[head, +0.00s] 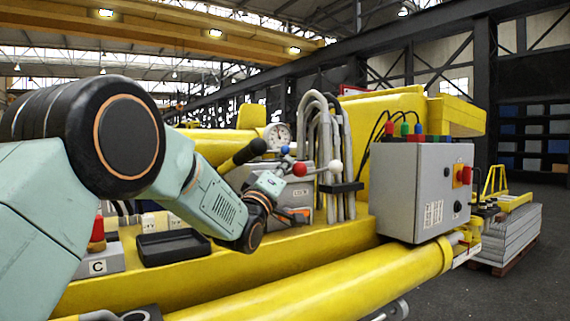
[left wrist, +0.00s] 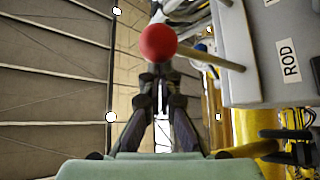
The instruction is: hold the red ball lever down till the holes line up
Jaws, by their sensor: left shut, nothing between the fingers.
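The red ball (head: 300,169) is on a lever at the grey valve box (head: 290,192) in the middle of the head view. In the left wrist view the red ball (left wrist: 158,43) sits just beyond my fingertips, its rod running right to a grey face labelled ROD. My left gripper (head: 283,176) is shut and empty, close beside the ball; its fingers (left wrist: 162,76) point at it. I cannot tell whether they touch. A white ball (head: 335,166) and a blue ball (head: 285,150) are on neighbouring levers. I cannot make out the holes. My right gripper is out of view.
Grey hoses (head: 329,140) rise right behind the levers. A grey control box (head: 425,190) with a red knob stands to the right. A black tray (head: 173,247) and a grey block marked C (head: 97,262) are on the yellow boom (head: 290,252). A gauge (head: 277,135) is behind.

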